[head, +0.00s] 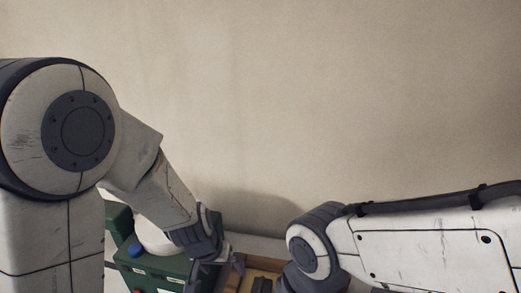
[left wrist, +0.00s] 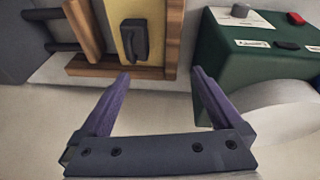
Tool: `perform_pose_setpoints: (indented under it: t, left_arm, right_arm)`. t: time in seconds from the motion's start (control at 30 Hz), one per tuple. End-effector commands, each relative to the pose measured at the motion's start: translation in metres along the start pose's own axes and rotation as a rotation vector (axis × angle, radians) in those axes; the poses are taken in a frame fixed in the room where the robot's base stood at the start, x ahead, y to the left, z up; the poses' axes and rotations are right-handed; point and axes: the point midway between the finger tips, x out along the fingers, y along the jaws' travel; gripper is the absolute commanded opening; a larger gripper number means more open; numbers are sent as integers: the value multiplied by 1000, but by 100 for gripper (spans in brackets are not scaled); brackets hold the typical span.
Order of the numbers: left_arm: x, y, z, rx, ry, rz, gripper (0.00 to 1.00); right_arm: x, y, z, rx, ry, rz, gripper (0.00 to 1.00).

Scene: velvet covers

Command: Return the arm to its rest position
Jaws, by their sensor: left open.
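My left arm (head: 155,180) comes in from the left in the head view and reaches down to the low middle. My left gripper (head: 222,272) is at the bottom of that view, beside a green box. In the left wrist view the two purple fingers of the left gripper (left wrist: 160,85) are spread apart with nothing between them. My right arm (head: 425,240) comes in from the right and bends down at the bottom middle. Its gripper is not clearly visible.
The green box (left wrist: 250,55) has a grey knob (left wrist: 240,10), a red button (left wrist: 296,18) and a white round part (left wrist: 285,108). A wooden-framed yellow panel (left wrist: 155,15) with a black handle (left wrist: 134,38) stands left of it. A bare wall (head: 300,100) fills the background.

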Motion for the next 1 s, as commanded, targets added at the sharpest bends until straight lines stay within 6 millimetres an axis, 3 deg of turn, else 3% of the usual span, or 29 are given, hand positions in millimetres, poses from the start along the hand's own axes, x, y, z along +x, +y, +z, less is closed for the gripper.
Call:
perform_pose_setpoints:
  t: [0.2, 0.53, 0.77, 1.0]
  left_arm:
    - [-34, -41, 17, -42, -19, -48, 100]
    - [-66, -84, 44, -87, -48, -139, 100]
    - [-60, -43, 56, 32, -86, -93, 100]
    - [-60, 4, 83, 188, -141, -40, 100]
  right_arm:
    - [0, 0, 0, 0, 0, 0, 56]
    - [1, 0, 0, 0, 0, 0, 56]
    - [16, 1, 1, 0, 0, 0, 56]
    - [34, 2, 2, 1, 0, 0, 56]
